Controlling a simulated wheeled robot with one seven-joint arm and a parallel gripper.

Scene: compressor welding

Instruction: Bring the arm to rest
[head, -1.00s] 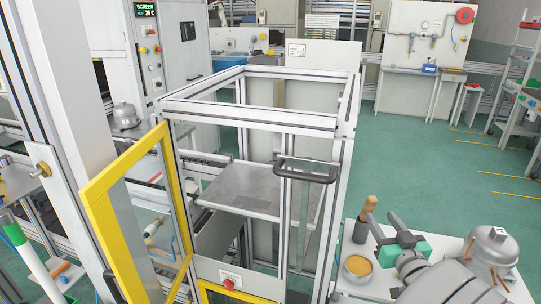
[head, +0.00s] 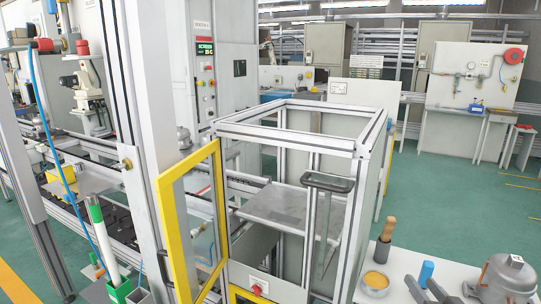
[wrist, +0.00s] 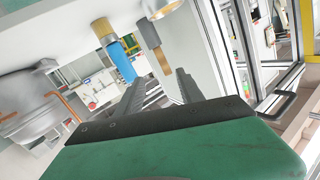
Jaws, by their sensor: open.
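My gripper (head: 426,291) shows only as two dark fingers at the bottom edge of the head view, low by the white side table (head: 463,273). In the wrist view my gripper (wrist: 160,88) has its two dark fingers apart, with nothing between them. The rest of my arm is out of the head view.
On the side table stand a wooden-handled tool (head: 388,236), a cup with yellow-orange content (head: 376,280), a blue object (head: 426,271) and a grey compressor (head: 508,277). An aluminium-framed cell (head: 349,150) with an open yellow-framed door (head: 163,215) stands left of it.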

